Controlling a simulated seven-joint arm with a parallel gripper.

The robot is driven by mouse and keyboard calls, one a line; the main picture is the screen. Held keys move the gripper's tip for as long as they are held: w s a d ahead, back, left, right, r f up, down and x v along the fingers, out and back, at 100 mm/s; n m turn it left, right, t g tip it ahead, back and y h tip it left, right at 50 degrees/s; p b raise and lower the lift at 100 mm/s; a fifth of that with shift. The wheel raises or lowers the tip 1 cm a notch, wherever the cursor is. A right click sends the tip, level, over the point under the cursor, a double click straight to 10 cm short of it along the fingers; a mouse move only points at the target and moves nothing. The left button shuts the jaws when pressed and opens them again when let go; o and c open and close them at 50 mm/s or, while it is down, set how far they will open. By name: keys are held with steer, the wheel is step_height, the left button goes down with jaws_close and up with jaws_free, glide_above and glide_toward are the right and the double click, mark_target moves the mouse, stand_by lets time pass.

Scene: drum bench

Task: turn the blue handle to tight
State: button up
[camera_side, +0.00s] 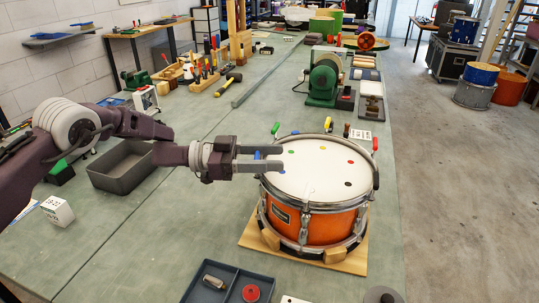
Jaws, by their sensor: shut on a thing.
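An orange snare drum (310,222) with a white head stands on a wooden board (348,262) on the green bench. Coloured handles stand around its rim: a green one (275,128), a yellow one (327,123), a black one (346,130) and a red one (375,144). The blue handle (257,155) is at the left of the rim, and a little of its blue shows between my fingers. My gripper (279,158) reaches in level from the left and is shut on the blue handle. The fingers hide most of the handle and its foot.
Coloured dots mark the drum head. A divided dark tray (233,274) with a red disc (251,293) lies in front. A grey bin (110,182) and a white box (57,211) are left. A green grinder (323,82) stands behind the drum.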

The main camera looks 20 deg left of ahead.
steer(key=shift+s+m+g+h, duration=0.15)
steer(key=shift+s+m+g, duration=0.1)
steer(key=shift+m+g, duration=0.85)
steer(key=shift+s+m+g+h, duration=0.2)
steer(key=shift+m+g, duration=0.4)
steer(key=shift+g, duration=1)
steer(key=shift+g, duration=0.3)
steer(key=o, duration=1.4)
steer(key=shift+d, duration=0.1)
steer(key=shift+c, duration=0.2)
steer(key=a, duration=0.7)
